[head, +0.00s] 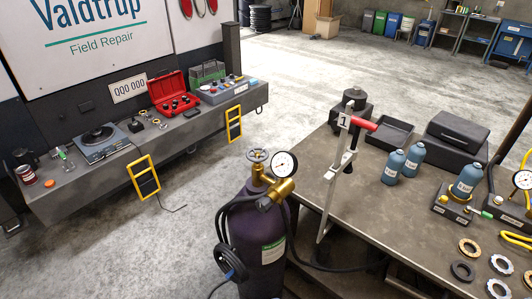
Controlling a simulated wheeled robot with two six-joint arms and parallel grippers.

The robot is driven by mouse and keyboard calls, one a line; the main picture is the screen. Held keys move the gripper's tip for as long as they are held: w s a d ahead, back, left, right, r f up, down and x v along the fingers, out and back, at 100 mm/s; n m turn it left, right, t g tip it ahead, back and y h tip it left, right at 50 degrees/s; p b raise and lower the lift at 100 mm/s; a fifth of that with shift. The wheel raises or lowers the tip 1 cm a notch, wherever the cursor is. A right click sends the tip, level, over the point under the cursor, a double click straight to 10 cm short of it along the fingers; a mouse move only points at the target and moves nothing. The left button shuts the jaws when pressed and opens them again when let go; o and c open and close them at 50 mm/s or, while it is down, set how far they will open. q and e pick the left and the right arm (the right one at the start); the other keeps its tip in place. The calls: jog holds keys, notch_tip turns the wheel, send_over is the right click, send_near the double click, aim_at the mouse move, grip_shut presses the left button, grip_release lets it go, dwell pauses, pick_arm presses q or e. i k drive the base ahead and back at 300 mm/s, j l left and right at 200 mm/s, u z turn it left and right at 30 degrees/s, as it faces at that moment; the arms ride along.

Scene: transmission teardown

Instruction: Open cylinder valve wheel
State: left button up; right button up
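A dark purple gas cylinder (250,215) stands upright at the centre bottom, beside the left end of the workbench. Its small round valve wheel (258,155) sits on top of the brass valve. A brass regulator (280,190) with a white round gauge (284,164) is attached just right of the wheel. The gauge needle is too small to read. A black hose (222,225) loops down the cylinder's left side. Neither of my grippers shows in the head view, and nothing touches the wheel.
The workbench (310,178) on the right carries a red-handled clamp (362,124), blue bottles (394,166), a black box (455,140) and metal rings (469,247). A grey shelf (100,175) with a red case (172,92) runs along the left. Open concrete floor lies between.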

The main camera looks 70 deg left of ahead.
aim_at(257, 155)
jog(key=i+u, duration=0.1)
jog(key=i, duration=0.35)
jog(key=u, duration=2.9)
